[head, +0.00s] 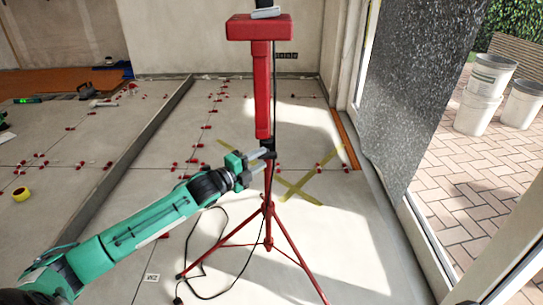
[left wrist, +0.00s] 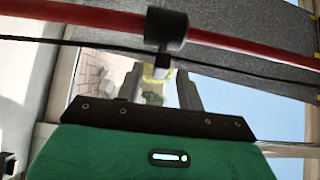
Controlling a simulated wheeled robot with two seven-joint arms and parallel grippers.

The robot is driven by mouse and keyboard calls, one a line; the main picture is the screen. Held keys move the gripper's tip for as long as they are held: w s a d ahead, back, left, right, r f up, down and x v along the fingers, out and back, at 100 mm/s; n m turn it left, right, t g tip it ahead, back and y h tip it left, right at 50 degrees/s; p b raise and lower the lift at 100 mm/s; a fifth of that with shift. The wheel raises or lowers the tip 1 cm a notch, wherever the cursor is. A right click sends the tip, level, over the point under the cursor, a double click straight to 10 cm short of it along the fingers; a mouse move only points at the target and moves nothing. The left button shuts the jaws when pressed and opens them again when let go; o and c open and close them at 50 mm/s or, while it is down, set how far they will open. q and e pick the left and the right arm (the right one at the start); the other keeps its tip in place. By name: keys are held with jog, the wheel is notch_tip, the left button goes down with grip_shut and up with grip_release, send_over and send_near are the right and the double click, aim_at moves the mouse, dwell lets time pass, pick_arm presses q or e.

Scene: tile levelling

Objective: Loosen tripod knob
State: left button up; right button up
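The red tripod (head: 262,90) stands on the tiled floor with its legs spread. Its black collar and knob (head: 267,143) sit where the thick upper tube meets the thin red pole. In the left wrist view the black collar (left wrist: 165,28) is around the red pole, and a short dark knob stem (left wrist: 161,61) points toward my gripper. My left gripper (head: 267,153) is at the tripod, just below the collar. Its two fingers (left wrist: 161,83) are apart, one on each side of the knob's line; I see no contact. My right gripper is not in view.
A black cable (head: 215,255) hangs along the pole and loops on the floor. Yellow tape (head: 300,190) forms a cross behind the tripod. Red tile clips (head: 205,127) dot the floor. A speckled grey slab (head: 415,80) stands at right; white buckets (head: 483,95) are outside.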

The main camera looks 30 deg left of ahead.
aim_at(272, 154)
pick_arm(q)
jog(key=shift+b+x, duration=0.7)
jog(key=shift+x, duration=2.1)
grip_shut()
